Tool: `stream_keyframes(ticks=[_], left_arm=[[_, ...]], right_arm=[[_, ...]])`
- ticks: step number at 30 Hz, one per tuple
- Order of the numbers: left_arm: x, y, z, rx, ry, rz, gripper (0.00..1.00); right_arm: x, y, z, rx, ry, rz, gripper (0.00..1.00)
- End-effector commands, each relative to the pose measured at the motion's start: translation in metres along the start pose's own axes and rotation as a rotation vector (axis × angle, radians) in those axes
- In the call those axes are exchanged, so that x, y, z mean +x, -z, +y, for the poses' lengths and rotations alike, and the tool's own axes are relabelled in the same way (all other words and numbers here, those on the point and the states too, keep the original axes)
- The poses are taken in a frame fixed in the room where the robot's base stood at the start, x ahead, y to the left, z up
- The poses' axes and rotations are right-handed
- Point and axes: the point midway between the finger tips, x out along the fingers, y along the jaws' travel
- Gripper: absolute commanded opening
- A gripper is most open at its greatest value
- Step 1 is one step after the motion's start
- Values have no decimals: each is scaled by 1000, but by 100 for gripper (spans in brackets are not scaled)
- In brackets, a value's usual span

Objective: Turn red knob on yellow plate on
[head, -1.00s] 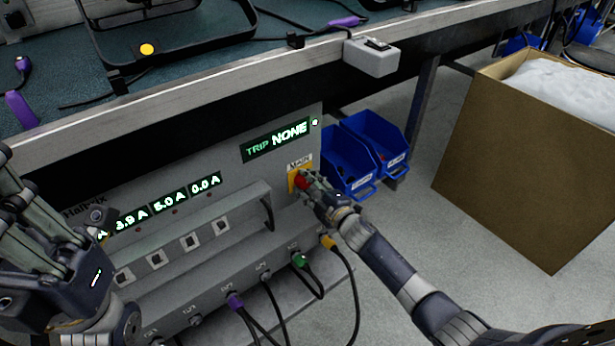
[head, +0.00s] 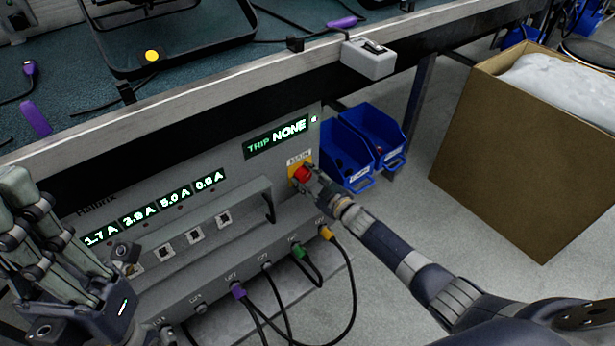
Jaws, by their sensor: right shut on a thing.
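The red knob (head: 303,173) sits on a yellow plate (head: 293,183) at the right end of the grey power unit's front, under a small label reading MAIN. My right gripper (head: 307,180) comes in from the lower right and is shut on the red knob, covering its lower right side. My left gripper (head: 62,262) is at the lower left, away from the knob, in front of the unit's left end. Its fingertips do not show clearly enough to judge the opening.
The grey unit (head: 250,180) has lit displays, one reading TRIP NONE (head: 277,138), a handle bar, several small switches and plugged cables. A workbench edge (head: 200,97) runs above it. Blue bins (head: 375,135) and a cardboard box (head: 530,150) stand at the right.

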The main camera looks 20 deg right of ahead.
Motion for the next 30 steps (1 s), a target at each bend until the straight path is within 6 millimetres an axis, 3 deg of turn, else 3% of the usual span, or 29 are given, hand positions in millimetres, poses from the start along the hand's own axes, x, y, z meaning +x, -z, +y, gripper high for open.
stream_keyframes(ticks=[12,13,15,30], left_arm=[[-1,0,0,-1,0,-3,0],[-1,0,0,-1,0,-3,0],[-1,0,0,-1,0,-3,0],[0,-1,0,1,0,-1,0]], right_arm=[[0,-1,0,8,0,-1,14],[0,-1,0,8,0,-1,45],[0,-1,0,8,0,-1,59],[-10,-2,0,6,1,-1,59]])
